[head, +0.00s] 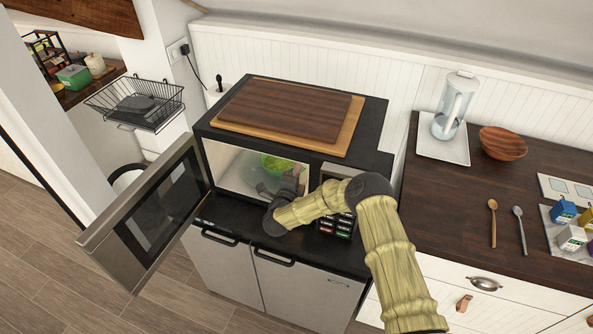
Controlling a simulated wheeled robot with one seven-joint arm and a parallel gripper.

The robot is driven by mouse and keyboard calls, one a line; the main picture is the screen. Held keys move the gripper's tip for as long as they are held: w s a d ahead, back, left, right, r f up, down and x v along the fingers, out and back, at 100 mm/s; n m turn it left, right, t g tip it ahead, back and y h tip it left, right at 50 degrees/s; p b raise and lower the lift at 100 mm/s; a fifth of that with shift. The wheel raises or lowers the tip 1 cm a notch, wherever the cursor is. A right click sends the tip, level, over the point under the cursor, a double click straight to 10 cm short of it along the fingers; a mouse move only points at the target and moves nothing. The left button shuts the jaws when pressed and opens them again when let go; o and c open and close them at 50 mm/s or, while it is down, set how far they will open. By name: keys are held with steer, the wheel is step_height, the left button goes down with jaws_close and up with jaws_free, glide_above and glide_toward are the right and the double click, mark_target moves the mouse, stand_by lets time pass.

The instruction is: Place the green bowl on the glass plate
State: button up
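The green bowl (273,163) is inside the open microwave (224,177), toward the back of the lit cavity. The glass plate (264,188) shows faintly on the cavity floor, below and in front of the bowl. My gripper (291,178) reaches into the cavity, with its end at the bowl's right side. My arm and the microwave's edge hide part of the bowl and plate. I cannot tell whether the fingers are closed on the bowl, or whether the bowl touches the plate.
The microwave door (150,215) stands wide open to the left. Cutting boards (285,112) lie on top of the microwave. To the right, a counter (450,205) carries a glass pitcher (455,105), a wooden bowl (503,143) and two spoons. A wire rack (137,104) hangs at the left.

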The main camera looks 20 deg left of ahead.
steer(key=o, duration=0.4)
steer(key=shift+o, duration=0.2)
steer(key=s+b, duration=0.3)
steer(key=s, duration=0.9)
steer(key=shift+b, duration=0.3)
